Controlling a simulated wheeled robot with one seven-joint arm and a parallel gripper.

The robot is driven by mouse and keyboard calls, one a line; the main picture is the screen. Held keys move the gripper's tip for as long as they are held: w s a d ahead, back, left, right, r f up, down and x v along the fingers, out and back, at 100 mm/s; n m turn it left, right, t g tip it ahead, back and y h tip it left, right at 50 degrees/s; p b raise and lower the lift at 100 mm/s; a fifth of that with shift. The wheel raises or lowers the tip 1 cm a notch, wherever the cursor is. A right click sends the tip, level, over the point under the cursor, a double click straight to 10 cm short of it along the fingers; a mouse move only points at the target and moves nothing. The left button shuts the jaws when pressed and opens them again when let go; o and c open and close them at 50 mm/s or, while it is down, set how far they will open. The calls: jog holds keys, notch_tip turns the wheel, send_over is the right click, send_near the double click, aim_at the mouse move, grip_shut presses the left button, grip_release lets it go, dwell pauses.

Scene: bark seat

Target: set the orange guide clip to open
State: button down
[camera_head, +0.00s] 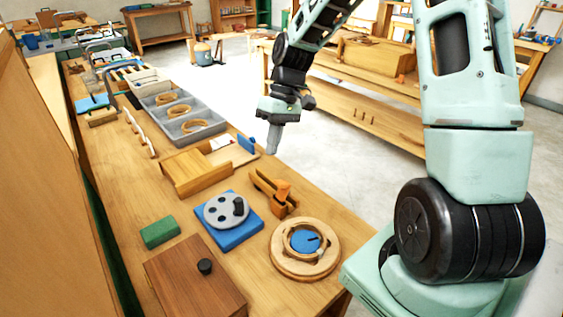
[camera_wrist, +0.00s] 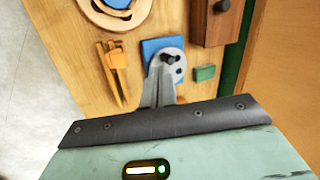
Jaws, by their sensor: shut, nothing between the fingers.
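The orange guide clip (camera_head: 282,191) sits on a narrow wooden guide (camera_head: 265,186) on the bench, between the blue base with the grey disc and the right bench edge. The clip also shows in the wrist view (camera_wrist: 118,59), left of my fingers. I cannot tell its setting from these frames. My gripper (camera_head: 272,152) is shut and empty. It hangs above the bench's right edge, beyond the clip in the head view and apart from it. In the wrist view my closed fingers (camera_wrist: 162,76) overlap the image of the grey disc.
A blue base (camera_head: 234,232) carries a grey disc with a dark knob. A round wooden ring piece (camera_head: 277,258), a green block (camera_head: 160,232), a wooden box with a black knob (camera_head: 190,280) and a grey tray of rings (camera_head: 208,126) share the bench (camera_head: 120,190).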

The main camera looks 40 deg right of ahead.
jog(key=w+d+m+t+y+p, duration=0.1)
jog(key=d+m+p, duration=0.1)
jog(key=d, duration=0.9)
jog(key=p, duration=0.3)
send_near(279, 182)
jog(key=x, duration=0.7)
jog(key=shift+a+b, duration=0.1)
jog(key=shift+b, duration=0.2)
jog(key=shift+s+a+r+h, duration=0.1)
jog(key=shift+a+h, duration=0.3)
jog(key=shift+a, duration=0.9)
